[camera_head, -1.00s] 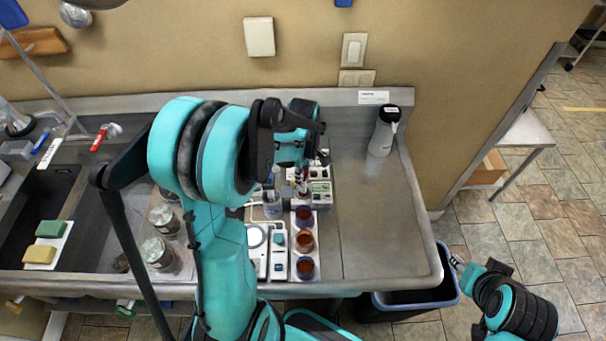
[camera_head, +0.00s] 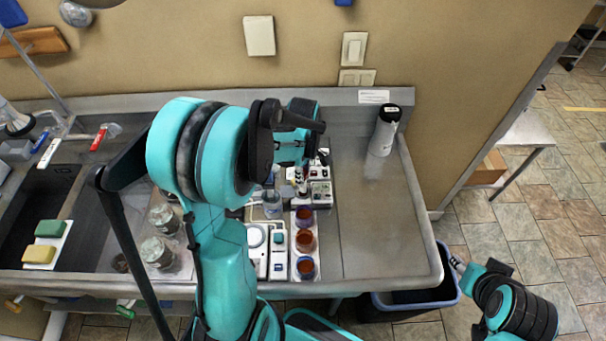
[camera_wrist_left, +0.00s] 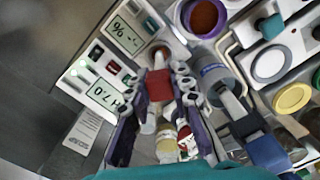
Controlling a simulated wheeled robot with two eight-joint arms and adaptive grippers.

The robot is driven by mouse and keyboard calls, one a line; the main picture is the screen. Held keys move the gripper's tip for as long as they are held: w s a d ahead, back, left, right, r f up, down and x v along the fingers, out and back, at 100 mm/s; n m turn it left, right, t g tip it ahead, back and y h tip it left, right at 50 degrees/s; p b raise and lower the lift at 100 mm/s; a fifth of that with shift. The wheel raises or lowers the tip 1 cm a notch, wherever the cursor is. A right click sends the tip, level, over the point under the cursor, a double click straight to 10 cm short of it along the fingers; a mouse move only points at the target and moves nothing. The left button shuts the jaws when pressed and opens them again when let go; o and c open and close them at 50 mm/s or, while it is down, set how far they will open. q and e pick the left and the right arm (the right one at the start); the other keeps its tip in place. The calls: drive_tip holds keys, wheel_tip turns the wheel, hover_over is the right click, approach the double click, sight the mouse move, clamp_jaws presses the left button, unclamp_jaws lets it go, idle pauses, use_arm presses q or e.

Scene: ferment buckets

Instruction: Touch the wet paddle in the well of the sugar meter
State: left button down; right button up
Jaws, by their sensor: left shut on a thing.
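The sugar meter, a white box with a "-.- %" display (camera_wrist_left: 127,37), is at the upper left of the left wrist view. Its round well (camera_wrist_left: 160,54) lies just beyond my fingertips. My left gripper (camera_wrist_left: 160,88) is shut on the paddle by its red grip (camera_wrist_left: 159,84). The paddle's far end points at the well; whether it touches the well floor, and whether it is wet, I cannot tell. In the head view the left gripper (camera_head: 302,178) hangs over the meters, partly hidden by my arm. My right gripper (camera_head: 457,264) is off the counter at lower right, too small to read.
A meter reading 7.0 (camera_wrist_left: 101,94) adjoins the sugar meter. A beaker (camera_wrist_left: 212,70) with a blue-handled tool and a purple-rimmed cup (camera_wrist_left: 203,17) are close by. Several cups of dark liquid (camera_head: 305,241) line the rack. The counter right of them (camera_head: 365,220) is clear up to the bottle (camera_head: 384,132).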

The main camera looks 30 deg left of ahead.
use_arm(q)
drive_tip(key=shift+f+b, duration=0.4)
drive_tip(key=shift+f, duration=0.1)
drive_tip(key=shift+r, duration=0.1)
idle(0.7)
drive_tip(key=shift+r+p, duration=2.2)
drive_tip(key=shift+r, duration=0.8)
drive_tip(key=shift+a, duration=0.1)
